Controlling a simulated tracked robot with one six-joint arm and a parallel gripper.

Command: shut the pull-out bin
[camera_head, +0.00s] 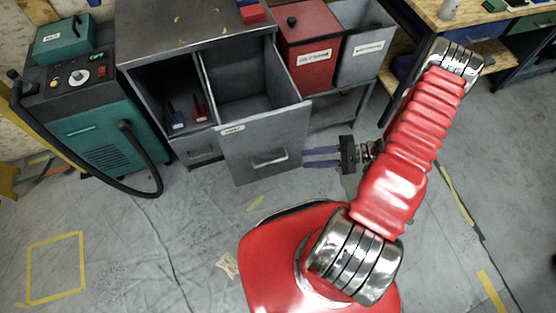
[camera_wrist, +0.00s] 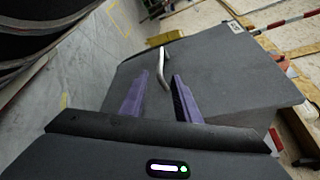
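The pull-out bin (camera_head: 262,151) is a grey metal drawer pulled out from a grey cabinet (camera_head: 190,45). Its inside shows empty from above. Its front has a metal bar handle (camera_head: 269,160) and a small white label near the top left corner. My gripper (camera_head: 306,157) is just right of the bin front, with two purple fingers pointing toward it. In the wrist view the fingers (camera_wrist: 157,97) are apart, and the bin front (camera_wrist: 215,65) with its handle (camera_wrist: 163,68) lies ahead of them. The handle appears beyond the fingertips; I cannot tell whether they touch the front.
Left of the cabinet stands a teal machine (camera_head: 95,130) with a black hose (camera_head: 150,165). A red bin (camera_head: 308,50) and another grey bin (camera_head: 365,45) stand to the right, near a wooden workbench (camera_head: 440,15). The sheeted floor before the cabinet is mostly clear, with yellow tape marks (camera_head: 55,268).

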